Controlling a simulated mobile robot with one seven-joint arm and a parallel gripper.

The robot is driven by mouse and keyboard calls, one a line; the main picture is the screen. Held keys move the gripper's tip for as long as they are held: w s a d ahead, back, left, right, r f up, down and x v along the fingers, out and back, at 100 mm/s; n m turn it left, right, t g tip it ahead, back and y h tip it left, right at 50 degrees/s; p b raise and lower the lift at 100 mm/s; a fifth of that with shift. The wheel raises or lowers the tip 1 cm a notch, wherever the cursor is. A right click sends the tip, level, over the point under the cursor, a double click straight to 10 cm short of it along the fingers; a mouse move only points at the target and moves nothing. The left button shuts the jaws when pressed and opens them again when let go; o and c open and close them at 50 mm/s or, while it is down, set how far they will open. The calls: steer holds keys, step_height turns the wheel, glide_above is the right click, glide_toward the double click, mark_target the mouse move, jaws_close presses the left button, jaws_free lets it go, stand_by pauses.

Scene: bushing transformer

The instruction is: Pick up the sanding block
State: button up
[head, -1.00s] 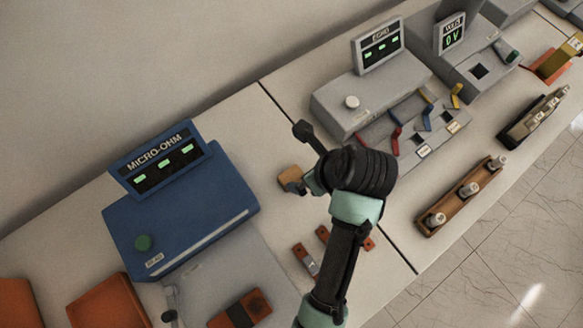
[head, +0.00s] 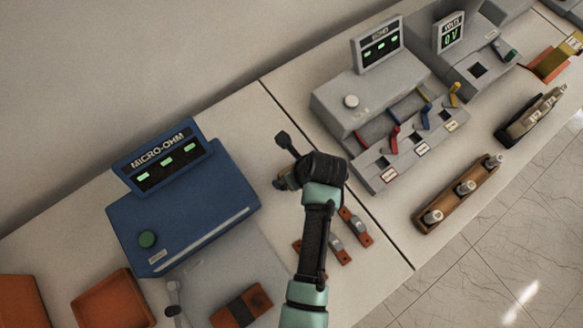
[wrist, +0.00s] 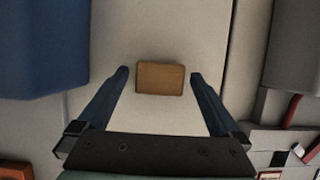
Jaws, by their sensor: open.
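The sanding block, a tan-brown rectangular block (wrist: 160,78), lies on the pale bench top in the upper middle of the wrist view. My gripper (wrist: 160,75) is open, with one dark finger to the left of the block and one to the right. Gaps of bench show between the block and both fingers. I cannot tell the height of the fingertips over the bench. In the head view my gripper (head: 281,183) and wrist hide most of the block.
A blue micro-ohm meter (head: 185,210) stands left of my gripper. A grey instrument (head: 370,95) with coloured levers stands to the right. Small orange-brown parts with metal pieces (head: 355,227) lie in front, near my arm. A brown strip with metal posts (head: 460,195) lies farther right.

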steer(key=shift+w+a+f, duration=0.1)
steer(key=shift+w+f, duration=0.1)
steer(key=shift+f, duration=0.4)
steer(key=shift+c, duration=0.2)
steer(key=c, duration=1.3)
step_height(320, 180, up, 10)
steer(key=shift+r+b, duration=0.1)
steer(key=shift+b, duration=0.25)
